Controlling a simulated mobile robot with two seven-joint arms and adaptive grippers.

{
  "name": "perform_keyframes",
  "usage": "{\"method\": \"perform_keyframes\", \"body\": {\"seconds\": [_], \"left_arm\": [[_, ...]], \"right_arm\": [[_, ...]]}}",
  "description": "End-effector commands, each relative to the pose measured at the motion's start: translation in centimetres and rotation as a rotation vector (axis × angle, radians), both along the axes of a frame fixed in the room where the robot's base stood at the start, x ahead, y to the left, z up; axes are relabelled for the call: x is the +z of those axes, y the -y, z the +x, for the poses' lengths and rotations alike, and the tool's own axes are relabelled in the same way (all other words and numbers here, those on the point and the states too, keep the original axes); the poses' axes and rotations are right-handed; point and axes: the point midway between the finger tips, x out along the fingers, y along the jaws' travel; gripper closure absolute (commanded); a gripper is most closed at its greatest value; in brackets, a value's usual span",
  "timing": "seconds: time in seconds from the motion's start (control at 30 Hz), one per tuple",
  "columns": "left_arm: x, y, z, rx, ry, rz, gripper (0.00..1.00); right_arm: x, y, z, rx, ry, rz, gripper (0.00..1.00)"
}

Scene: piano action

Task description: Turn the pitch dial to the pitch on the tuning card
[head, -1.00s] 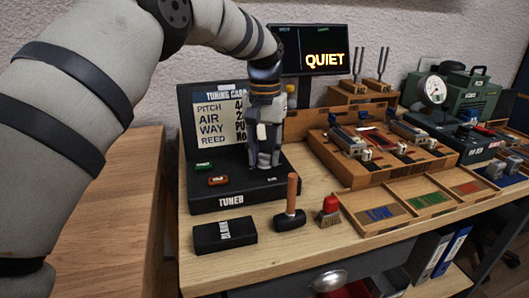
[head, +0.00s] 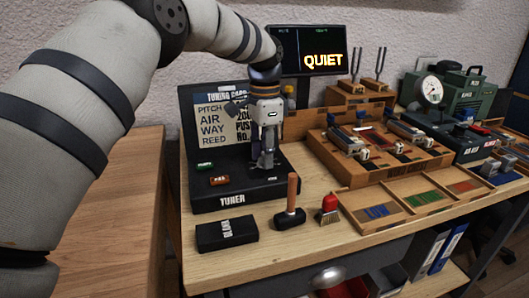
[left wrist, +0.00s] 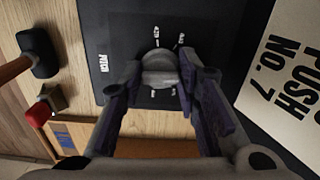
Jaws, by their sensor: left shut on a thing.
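The black tuner box (head: 232,200) stands at the left of the bench, with the tuning card (head: 222,115) upright at its back. The card reads PITCH, AIR, WAY, REED; my left arm partly covers its right column. My left gripper (head: 267,160) points down at the right of the tuner's top. In the left wrist view the grey round pitch dial (left wrist: 160,68) sits between the fingers of my left gripper (left wrist: 158,78), shut on it. Small white marks ring the dial, with PITCH printed beside it; the marks are too small to read surely. My right gripper is out of view.
A green (head: 205,167) and a red-orange button (head: 219,181) sit on the tuner, left of the gripper. A screen (head: 308,50) behind reads QUIET.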

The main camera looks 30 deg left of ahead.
Motion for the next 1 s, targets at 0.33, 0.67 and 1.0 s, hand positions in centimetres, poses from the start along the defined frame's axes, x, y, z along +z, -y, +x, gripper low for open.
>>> {"method": "perform_keyframes", "body": {"seconds": [0.33,0.67,1.0], "left_arm": [[-0.11,-0.05,0.01,-0.261,-0.001,-0.001,0.98],[-0.11,-0.02,0.02,-0.394,-0.001,0.0,0.98],[-0.11,-0.01,0.02,-0.425,-0.001,-0.001,0.98]], "right_arm": [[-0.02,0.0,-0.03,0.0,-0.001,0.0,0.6],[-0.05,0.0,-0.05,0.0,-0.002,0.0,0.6],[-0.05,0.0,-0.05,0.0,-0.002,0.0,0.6]]}}
